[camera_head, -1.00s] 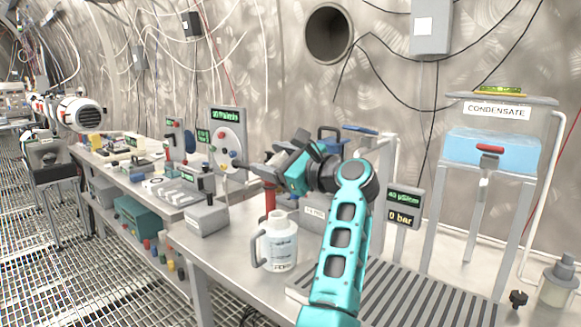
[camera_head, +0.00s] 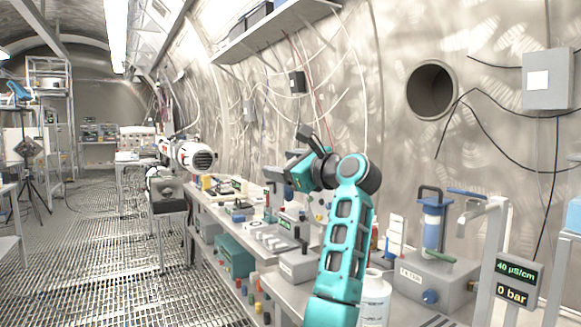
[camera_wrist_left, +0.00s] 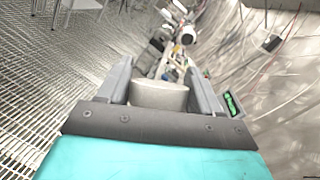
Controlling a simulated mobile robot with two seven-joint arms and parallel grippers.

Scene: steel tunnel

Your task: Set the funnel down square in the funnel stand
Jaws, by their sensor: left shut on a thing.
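My left gripper (camera_head: 275,179) is held up above the bench in the head view, left of its teal arm. In the left wrist view the two grey fingers of this gripper (camera_wrist_left: 160,70) are closed on a pale grey, round-edged thing that looks like the funnel (camera_wrist_left: 160,97). Only its near rounded side shows there; its lower part is hidden by the gripper body. In the head view the held thing is too small to make out clearly. I cannot make out the funnel stand in any view. My right gripper is not in view.
A white jug (camera_head: 374,298) stands on the bench, partly behind my left arm. A filter unit (camera_head: 430,270) and a display post (camera_head: 514,284) stand to the right. A long bench (camera_head: 222,213) with instruments runs away. The grated floor (camera_head: 120,230) at left has free room.

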